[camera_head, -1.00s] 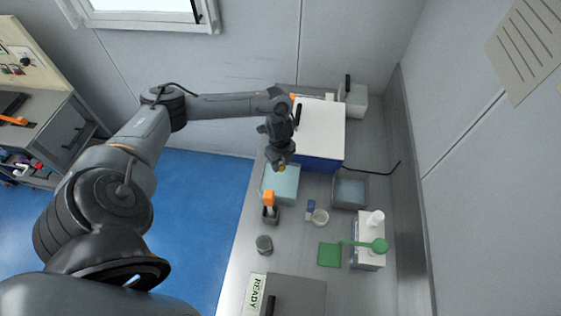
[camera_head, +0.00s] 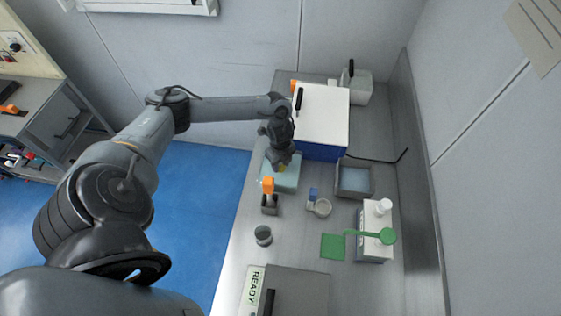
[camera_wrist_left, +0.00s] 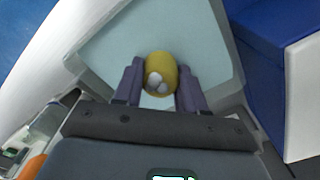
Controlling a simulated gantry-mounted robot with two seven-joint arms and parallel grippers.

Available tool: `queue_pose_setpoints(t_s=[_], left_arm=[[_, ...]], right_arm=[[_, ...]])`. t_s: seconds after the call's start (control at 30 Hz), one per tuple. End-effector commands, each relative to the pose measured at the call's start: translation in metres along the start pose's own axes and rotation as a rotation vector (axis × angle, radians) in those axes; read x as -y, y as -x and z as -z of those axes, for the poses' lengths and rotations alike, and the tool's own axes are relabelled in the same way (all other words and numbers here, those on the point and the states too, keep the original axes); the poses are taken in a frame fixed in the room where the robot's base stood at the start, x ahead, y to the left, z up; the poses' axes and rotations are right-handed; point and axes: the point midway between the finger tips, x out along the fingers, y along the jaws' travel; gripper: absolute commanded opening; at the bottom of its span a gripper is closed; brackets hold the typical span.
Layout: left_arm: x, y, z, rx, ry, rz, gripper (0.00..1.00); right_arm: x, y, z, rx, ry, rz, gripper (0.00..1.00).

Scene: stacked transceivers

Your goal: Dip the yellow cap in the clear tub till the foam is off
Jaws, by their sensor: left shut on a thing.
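The yellow cap (camera_wrist_left: 161,70) is between the fingers of my left gripper (camera_wrist_left: 161,86), which is shut on it. White foam blobs show on the cap's near side in the wrist view. The clear tub (camera_wrist_left: 207,31), pale blue-green, lies beneath the cap and fills much of that view. In the head view my left gripper (camera_head: 282,165) is over the clear tub (camera_head: 292,184), with a little of the yellow cap (camera_head: 281,169) showing. I cannot tell whether the cap touches the liquid. My right gripper is not in view.
A white-topped blue box (camera_head: 322,115) stands just behind the tub. A grey tray with bluish contents (camera_head: 354,180) is to the right. An orange-topped tool in a dark holder (camera_head: 268,190) stands close in front. A grey jar (camera_head: 263,235) and green square (camera_head: 333,247) are nearer.

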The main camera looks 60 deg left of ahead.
Motion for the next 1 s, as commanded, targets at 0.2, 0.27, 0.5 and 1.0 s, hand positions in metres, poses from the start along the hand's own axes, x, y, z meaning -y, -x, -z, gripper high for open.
queue_pose_setpoints(t_s=[0.2, 0.27, 0.5, 1.0], left_arm=[[0.000, -0.024, 0.001, -0.001, -0.001, 0.000, 0.11], [0.000, -0.029, 0.001, -0.001, -0.001, 0.000, 0.11], [0.000, -0.042, 0.000, 0.000, 0.000, 0.000, 0.11], [0.000, -0.046, 0.000, 0.000, -0.001, 0.000, 0.11]], right_arm=[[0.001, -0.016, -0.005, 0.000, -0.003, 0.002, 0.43], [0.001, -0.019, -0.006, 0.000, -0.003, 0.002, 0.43], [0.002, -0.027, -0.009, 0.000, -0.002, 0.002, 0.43], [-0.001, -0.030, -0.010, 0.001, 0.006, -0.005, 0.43]])
